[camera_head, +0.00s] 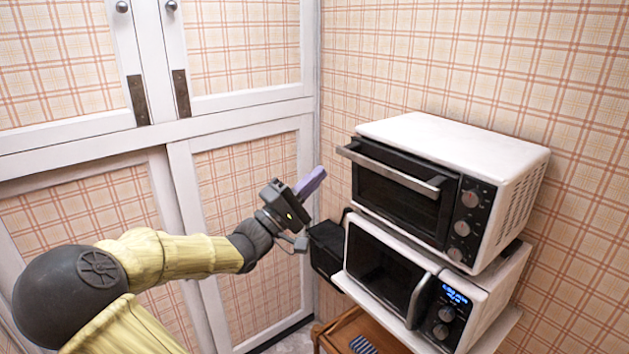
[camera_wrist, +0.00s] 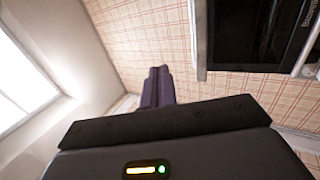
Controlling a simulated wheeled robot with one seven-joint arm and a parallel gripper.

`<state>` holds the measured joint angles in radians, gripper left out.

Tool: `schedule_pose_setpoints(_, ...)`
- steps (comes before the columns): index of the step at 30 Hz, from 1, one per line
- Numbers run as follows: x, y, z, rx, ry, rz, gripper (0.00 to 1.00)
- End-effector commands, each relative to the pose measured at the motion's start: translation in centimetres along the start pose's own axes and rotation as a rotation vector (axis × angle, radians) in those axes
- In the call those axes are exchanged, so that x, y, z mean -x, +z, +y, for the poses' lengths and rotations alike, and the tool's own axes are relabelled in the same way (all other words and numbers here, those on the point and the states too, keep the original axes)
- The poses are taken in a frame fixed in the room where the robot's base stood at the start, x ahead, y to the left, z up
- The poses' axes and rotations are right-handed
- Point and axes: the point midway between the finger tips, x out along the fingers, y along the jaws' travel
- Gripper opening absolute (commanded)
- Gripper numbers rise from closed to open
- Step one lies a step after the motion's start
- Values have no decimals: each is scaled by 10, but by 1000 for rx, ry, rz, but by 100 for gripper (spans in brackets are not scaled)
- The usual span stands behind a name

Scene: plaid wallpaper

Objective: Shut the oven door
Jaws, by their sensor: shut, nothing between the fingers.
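The oven (camera_head: 455,142) is a white toaster oven with a black front, standing on top of a white microwave. Its dark glass door (camera_head: 398,195), with a metal bar handle (camera_head: 395,170) along the top, looks upright against the front. I cannot tell if a small gap remains. Part of a dark glass front also shows at the upper right of the wrist view (camera_wrist: 252,35). My gripper (camera_head: 315,178), with purple fingers, is left of the oven, apart from the door and handle. Its fingers (camera_wrist: 158,85) are together and empty in the wrist view.
The microwave (camera_head: 385,278) with a blue display sits on a shelf below the oven. A dark box-like object (camera_head: 326,248) is beside it, below my gripper. White-framed plaid cabinet doors (camera_head: 245,185) stand behind my arm. A plaid wall (camera_head: 570,120) is behind the oven.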

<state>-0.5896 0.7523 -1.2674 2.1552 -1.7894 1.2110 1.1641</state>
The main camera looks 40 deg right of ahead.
Motion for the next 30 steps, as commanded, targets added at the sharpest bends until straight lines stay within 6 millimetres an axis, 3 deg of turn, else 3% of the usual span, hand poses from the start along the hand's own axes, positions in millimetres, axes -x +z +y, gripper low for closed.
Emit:
schedule_pose_setpoints(5,4,7,-20,15,-79,-23,0)
schedule_pose_setpoints(10,28,36,-90,85,-377,-105,0)
schedule_pose_setpoints(15,95,71,-167,157,-821,-163,0)
schedule_pose_setpoints(18,145,84,-193,174,-1073,-162,0)
schedule_pose_setpoints(23,229,95,-203,154,-1440,-106,0)
schedule_pose_setpoints(26,277,96,-193,112,-1640,-43,0)
schedule_pose_setpoints(30,334,96,-164,19,-1870,71,0)
